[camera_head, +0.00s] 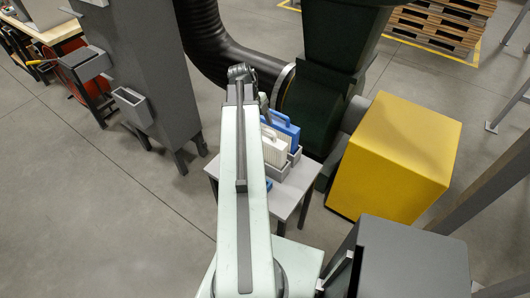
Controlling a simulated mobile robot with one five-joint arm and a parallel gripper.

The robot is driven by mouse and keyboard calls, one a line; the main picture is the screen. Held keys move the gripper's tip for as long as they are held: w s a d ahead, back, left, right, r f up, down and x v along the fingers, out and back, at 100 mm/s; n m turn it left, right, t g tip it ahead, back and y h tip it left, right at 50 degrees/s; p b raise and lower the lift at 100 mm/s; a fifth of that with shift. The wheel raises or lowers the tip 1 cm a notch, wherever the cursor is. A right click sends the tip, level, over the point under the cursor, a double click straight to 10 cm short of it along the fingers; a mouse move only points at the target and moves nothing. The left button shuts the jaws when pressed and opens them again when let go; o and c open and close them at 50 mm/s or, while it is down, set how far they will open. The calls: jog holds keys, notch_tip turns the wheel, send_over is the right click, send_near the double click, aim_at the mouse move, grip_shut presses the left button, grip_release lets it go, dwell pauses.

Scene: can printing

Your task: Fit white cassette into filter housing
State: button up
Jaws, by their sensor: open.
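The white cassette (275,150) is a ribbed block with a handle on top. It stands upright in a grey holder (278,172) on a small grey table (290,197), just right of my raised arm. A blue cassette (284,128) stands behind it in a similar holder. My gripper is not clearly visible; the far end of my arm shows only a dark joint. I cannot tell for certain which part is the filter housing. A dark green machine (315,105) with a round flange stands behind the table, and my arm hides part of that area.
A yellow box (398,155) stands right of the table, with a dark grey cabinet (412,262) nearer. A black hose (205,35) runs into the green machine. A tall grey cabinet (135,60) stands left.

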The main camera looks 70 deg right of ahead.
aim_at(266, 138)
jog(key=b+x, duration=0.5)
jog(key=shift+a+f, duration=0.1)
jog(key=shift+f, duration=0.1)
jog(key=shift+w+r, duration=0.1)
jog(key=shift+r, duration=0.05)
grip_shut()
